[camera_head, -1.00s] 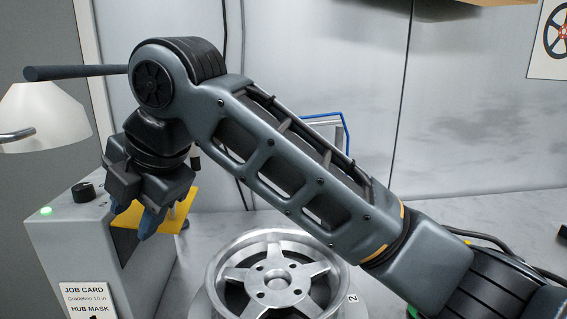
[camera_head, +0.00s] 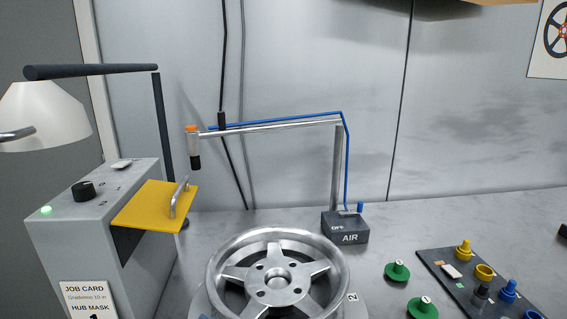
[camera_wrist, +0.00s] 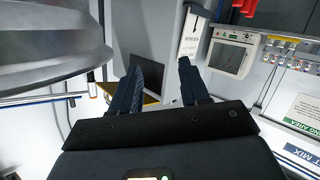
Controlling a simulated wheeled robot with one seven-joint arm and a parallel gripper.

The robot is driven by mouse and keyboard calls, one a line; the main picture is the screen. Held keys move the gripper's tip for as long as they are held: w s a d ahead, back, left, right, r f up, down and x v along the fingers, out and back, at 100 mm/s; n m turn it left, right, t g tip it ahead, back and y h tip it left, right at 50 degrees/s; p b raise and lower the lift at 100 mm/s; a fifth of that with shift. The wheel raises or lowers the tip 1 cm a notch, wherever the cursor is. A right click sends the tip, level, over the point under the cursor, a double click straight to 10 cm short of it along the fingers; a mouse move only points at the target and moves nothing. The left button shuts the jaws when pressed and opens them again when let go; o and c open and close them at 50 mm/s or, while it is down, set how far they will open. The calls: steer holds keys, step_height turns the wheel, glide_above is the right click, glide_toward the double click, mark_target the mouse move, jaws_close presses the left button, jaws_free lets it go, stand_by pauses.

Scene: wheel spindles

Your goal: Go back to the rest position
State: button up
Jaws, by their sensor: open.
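My gripper (camera_wrist: 160,82) shows in the wrist view with its two dark blue fingers apart and nothing between them. It is out of the head view. The silver five-spoke wheel (camera_head: 236,272) lies flat on its spindle at the bottom middle of the head view, with a tag marked 2 on its right. The grey machine box (camera_head: 75,245) stands at the left with a black knob, a lit green lamp and a raised yellow flap (camera_head: 150,203) with a metal handle.
An air nozzle arm with a blue hose (camera_head: 346,160) rises from the AIR box (camera_head: 345,230) behind the wheel. Green knobs (camera_head: 397,270) and a dark tray (camera_head: 452,283) of small coloured parts lie at the right. A white lamp shade (camera_head: 40,118) hangs at the left.

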steer(key=s+d+f+m+t+h, duration=0.1)
steer(key=s+d+f+m, duration=0.1)
steer(key=d, duration=0.1)
steer(key=s+d+f+m+t+h, duration=0.1)
steer(key=s+d+f+m, duration=0.1)
steer(key=d, duration=0.2)
steer(key=s+d+f+m+t+h, duration=0.1)
steer(key=s+d+f+m, duration=0.1)
steer(key=d, duration=0.1)
steer(key=shift+s+d+f+m+h, duration=0.15)
steer(key=shift+s+d+m+h, duration=0.05)
steer(key=shift+s+m+h, duration=0.2)
steer(key=s+d+f+m+t+h, duration=0.15)
steer(key=s+d+m+h, duration=0.45)
steer(key=s+d, duration=1.1)
steer(key=s+d+r+h, duration=0.2)
steer(key=s+d+r, duration=0.3)
steer(key=s, duration=0.3)
steer(key=shift+s+d+m+t, duration=0.2)
steer(key=shift+d+m+t, duration=0.15)
steer(key=shift+m, duration=0.05)
